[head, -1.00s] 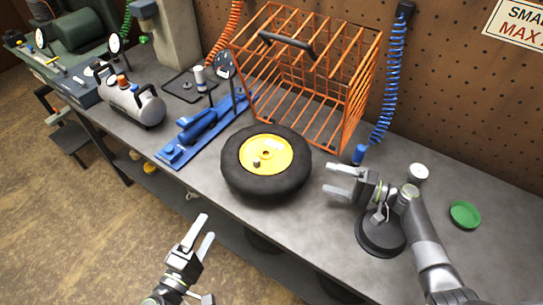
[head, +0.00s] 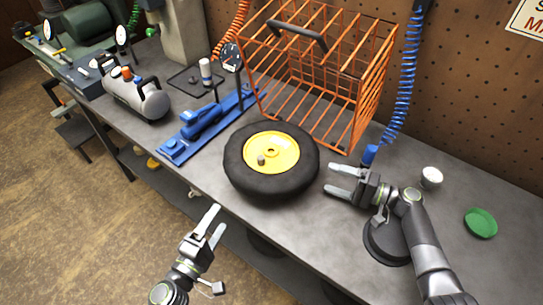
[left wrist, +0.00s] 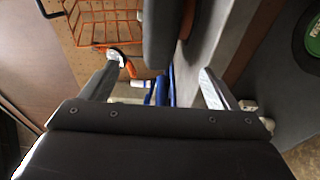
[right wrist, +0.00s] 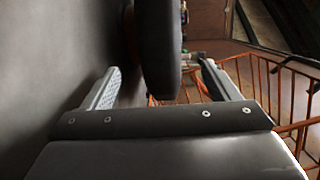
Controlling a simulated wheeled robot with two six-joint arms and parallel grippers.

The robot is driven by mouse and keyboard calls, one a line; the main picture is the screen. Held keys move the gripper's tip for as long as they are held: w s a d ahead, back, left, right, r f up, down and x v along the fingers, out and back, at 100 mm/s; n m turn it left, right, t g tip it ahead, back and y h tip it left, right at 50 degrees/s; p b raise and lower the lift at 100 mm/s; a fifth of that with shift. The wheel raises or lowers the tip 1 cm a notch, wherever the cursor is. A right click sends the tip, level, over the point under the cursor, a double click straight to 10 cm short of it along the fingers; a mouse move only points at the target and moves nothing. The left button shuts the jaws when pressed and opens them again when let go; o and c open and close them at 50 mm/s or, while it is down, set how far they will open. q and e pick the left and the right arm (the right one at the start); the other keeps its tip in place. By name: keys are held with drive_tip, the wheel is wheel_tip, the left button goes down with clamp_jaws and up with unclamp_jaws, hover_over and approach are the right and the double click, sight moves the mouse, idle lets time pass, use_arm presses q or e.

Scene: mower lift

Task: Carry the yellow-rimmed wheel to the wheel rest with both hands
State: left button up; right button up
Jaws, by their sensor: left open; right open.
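The yellow-rimmed wheel (head: 239,173) lies flat on the bench, its black tyre around a yellow hub. My left gripper (head: 216,221) is open and empty, off the bench's front edge, to the wheel's lower left and apart from it. In the left wrist view the dark tyre (left wrist: 160,35) shows ahead between the fingers. My right gripper (head: 331,179) is open, its fingertips close to the wheel's right side. In the right wrist view the tyre (right wrist: 158,55) stands ahead between the fingers. A black round base (head: 378,246) sits partly hidden under my right arm; I cannot tell whether it is the wheel rest.
An orange wire cage (head: 345,110) stands behind the wheel. A blue tool (head: 200,125) and a grey tank (head: 140,98) are to its left. A white cup (head: 431,177) and a green dish (head: 480,223) are at the right. A blue coiled hose (head: 404,75) hangs behind.

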sight(301, 169)
use_arm(q)
drive_tip(key=x, duration=1.5)
use_arm(e)
drive_tip(key=x, duration=1)
drive_tip(key=shift+w+a, duration=0.15)
use_arm(q)
drive_tip(key=shift+c, duration=0.2)
use_arm(e)
drive_tip(key=shift+r, duration=0.1)
drive_tip(key=shift+c, duration=0.2)
use_arm(q)
drive_tip(key=shift+a, duration=0.1)
clamp_jaws()
use_arm(e)
clamp_jaws()
